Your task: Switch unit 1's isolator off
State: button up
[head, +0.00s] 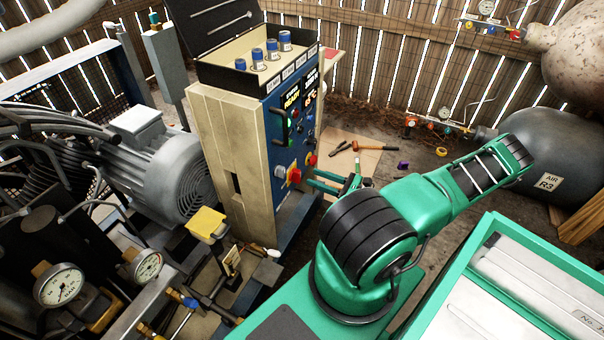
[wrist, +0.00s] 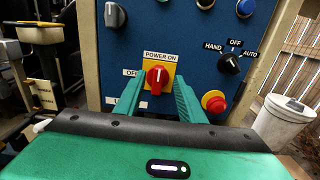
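The isolator (wrist: 158,76) is a red rotary knob on a yellow plate, on the blue panel of the control cabinet (head: 228,140). Its white pointer stands upright, towards the POWER ON label; an OFF label is at its left. The isolator also shows in the head view (head: 294,175). A label below it is mostly hidden by my left finger. My gripper (wrist: 158,84) is open, with one green finger on each side of the knob. I cannot tell whether the fingers touch it. In the head view my gripper (head: 318,182) reaches the panel from the right.
On the same panel are a HAND-OFF-AUTO selector (wrist: 230,63), a red push button on yellow (wrist: 214,101) and a grey knob (wrist: 115,15). A motor (head: 165,165) stands left of the cabinet. A board with tools (head: 350,150) lies on the ground behind.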

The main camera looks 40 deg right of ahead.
aim_at(300, 172)
jog(key=x, duration=0.6)
jog(key=shift+w+a, duration=0.15)
jog(key=shift+w, duration=0.05)
grip_shut()
